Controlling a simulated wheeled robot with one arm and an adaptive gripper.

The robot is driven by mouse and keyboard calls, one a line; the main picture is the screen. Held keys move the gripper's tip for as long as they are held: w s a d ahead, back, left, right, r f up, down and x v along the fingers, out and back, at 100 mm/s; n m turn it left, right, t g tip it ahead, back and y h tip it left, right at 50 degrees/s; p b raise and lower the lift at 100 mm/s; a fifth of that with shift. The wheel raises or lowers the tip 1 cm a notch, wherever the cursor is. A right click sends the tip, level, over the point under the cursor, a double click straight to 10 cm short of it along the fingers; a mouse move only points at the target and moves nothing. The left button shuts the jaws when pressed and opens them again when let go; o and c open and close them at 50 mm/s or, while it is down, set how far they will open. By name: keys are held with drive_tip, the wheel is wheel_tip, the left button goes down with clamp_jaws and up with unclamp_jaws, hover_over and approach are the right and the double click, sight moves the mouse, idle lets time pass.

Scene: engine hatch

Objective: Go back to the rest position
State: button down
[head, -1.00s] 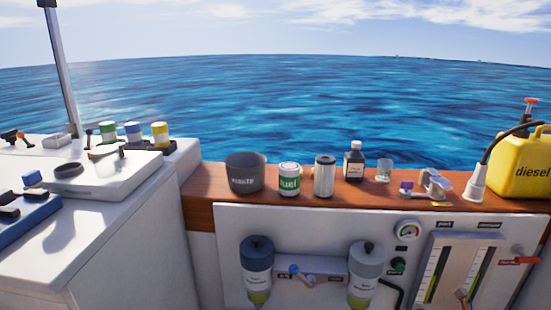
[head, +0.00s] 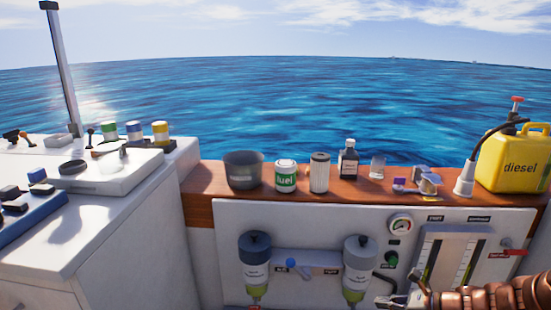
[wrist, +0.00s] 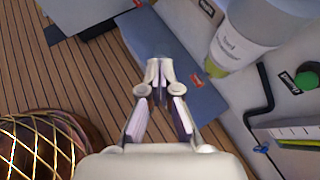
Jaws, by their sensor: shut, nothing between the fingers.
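My gripper (wrist: 160,82) is shut and empty in the wrist view, its fingertips together above a blue-grey surface (wrist: 190,95). In the head view my gripper (head: 388,300) shows only in part at the bottom edge, right of centre, with my copper-coloured arm behind it to the right. It is low in front of the white panel (head: 320,228), below the right filter (head: 359,268). The lower part of a filter bowl (wrist: 240,40) is close to the right of the fingers in the wrist view.
A white counter (head: 120,225) stands left. Wooden deck (wrist: 60,80) lies below.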

drive_tip(key=s+a+r+n+g+h, duration=0.1)
drive_tip(key=s+a+r+n+g, duration=0.3)
drive_tip(key=s+a+n, duration=0.4)
drive_tip(key=s+a+r+n+g, duration=0.4)
drive_tip(key=s+a+n, duration=0.2)
drive_tip(key=s+a, duration=0.25)
drive_tip(key=s+d+r+n+g+h, duration=0.1)
drive_tip(key=s+d+r+n+h, duration=0.25)
drive_tip(key=s, duration=0.55)
drive_tip(key=s+d+n+g+h, duration=0.1)
drive_tip(key=s+d+n+h, duration=0.1)
drive_tip(key=s+n+h, duration=0.45)
wheel_tip(320, 180, up, 27)
drive_tip(key=s+y+p, duration=0.1)
drive_tip(key=s+p, duration=0.1)
drive_tip(key=p, duration=2.3)
drive_tip(key=shift+s+a+n+t+y, duration=0.15)
drive_tip(key=shift+s+n+t+y, duration=0.15)
drive_tip(key=shift+n+t, duration=0.1)
drive_tip(key=shift+f, duration=0.15)
